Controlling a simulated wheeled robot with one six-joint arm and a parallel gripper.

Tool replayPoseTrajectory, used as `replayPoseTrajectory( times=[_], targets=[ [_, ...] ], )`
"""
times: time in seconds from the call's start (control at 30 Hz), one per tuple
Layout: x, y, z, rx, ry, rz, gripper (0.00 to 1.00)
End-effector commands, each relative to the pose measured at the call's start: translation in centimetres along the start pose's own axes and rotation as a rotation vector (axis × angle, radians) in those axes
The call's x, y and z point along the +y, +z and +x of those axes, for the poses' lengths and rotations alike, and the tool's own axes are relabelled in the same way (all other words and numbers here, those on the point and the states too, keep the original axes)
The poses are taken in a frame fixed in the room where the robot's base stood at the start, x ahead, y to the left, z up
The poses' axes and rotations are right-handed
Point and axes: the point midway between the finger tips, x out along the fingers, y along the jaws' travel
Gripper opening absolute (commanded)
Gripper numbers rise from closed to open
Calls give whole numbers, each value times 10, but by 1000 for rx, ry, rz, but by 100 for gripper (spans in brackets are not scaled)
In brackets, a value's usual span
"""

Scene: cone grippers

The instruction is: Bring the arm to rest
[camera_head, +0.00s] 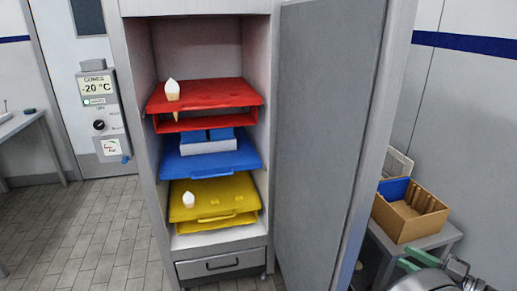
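My gripper (408,260) shows at the bottom right, with green finger parts beside a grey metal arm link of mine. It is partly cut off by the frame, and I cannot tell whether it is open or shut. No held object is visible. It is in front of the side table, low and right of the open cabinet door.
The cabinet door (328,150) stands open. Inside are a red shelf (220,93) with a white-topped cone (172,90), a blue shelf (245,158) with a white-and-blue box (208,146), and a yellow shelf (220,194) with another cone (188,199). A brown crate (405,225) sits at right.

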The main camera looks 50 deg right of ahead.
Motion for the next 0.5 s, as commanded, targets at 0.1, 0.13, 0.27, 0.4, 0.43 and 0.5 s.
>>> replayPoseTrajectory(
  times=[0.1, 0.13, 0.27, 0.4, 0.43, 0.5],
  targets=[
    [0, 6, 7, -1, -1, -1, 35],
    [0, 6, 9, -1, -1, -1, 35],
    [0, 6, 17, -1, -1, 0, 35],
    [-1, -1, 38, 1, -3, 2, 35],
    [-1, -1, 44, 1, -3, 3, 35],
    [-1, -1, 59, 0, -3, 1, 35]
  ],
)
